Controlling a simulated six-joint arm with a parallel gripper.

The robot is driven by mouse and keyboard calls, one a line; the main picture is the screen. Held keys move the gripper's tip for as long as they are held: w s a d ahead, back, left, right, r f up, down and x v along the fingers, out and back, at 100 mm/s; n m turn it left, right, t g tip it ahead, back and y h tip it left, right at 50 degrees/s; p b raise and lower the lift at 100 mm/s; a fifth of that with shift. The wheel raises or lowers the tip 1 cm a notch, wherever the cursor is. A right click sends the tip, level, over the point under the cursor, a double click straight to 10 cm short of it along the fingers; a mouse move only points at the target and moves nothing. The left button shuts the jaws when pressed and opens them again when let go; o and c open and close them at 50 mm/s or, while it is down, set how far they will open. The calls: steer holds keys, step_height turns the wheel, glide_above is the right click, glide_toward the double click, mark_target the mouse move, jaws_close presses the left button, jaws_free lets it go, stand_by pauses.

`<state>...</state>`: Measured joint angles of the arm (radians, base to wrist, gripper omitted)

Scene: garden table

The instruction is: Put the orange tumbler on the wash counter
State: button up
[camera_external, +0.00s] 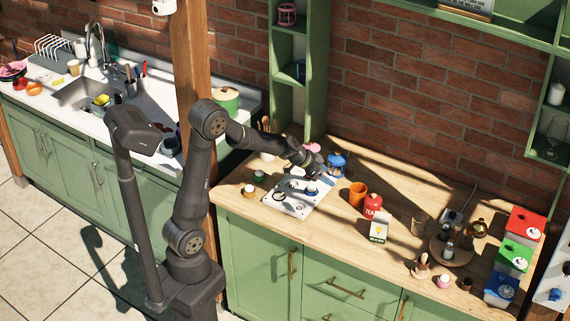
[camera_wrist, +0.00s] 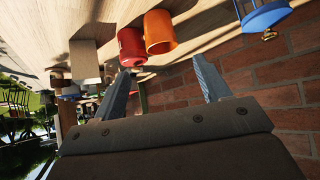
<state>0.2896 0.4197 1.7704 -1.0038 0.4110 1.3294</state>
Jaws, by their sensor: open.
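The orange tumbler (camera_external: 357,192) stands upright on the wooden counter, just left of a red tea canister. In the wrist view the orange tumbler (camera_wrist: 160,32) is near the top, beyond the fingertips, beside the red canister. My gripper (camera_external: 318,173) is above the wooden counter, left of the tumbler and apart from it. In the wrist view my gripper (camera_wrist: 168,68) has its two fingers spread wide with nothing between them. The wash counter (camera_external: 112,118) is the white top with the sink at the left, past the wooden post.
The red tea canister (camera_external: 372,205) and a small box (camera_external: 379,230) stand close to the tumbler. A blue lantern (camera_external: 337,165) is behind it. A white hob (camera_external: 297,197) lies below my gripper. A wooden post (camera_external: 190,60) and a green pot (camera_external: 226,100) are near the wash counter.

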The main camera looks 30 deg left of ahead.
mark_target(351, 191)
steer(key=x, duration=1.1)
steer(key=shift+w+d+f, duration=0.15)
steer(key=shift+w+f, duration=0.05)
steer(key=shift+f, duration=0.15)
steer(key=shift+d+x, duration=0.25)
steer(key=shift+x, duration=2.5)
steer(key=shift+r, duration=0.15)
steer(key=c, duration=0.8)
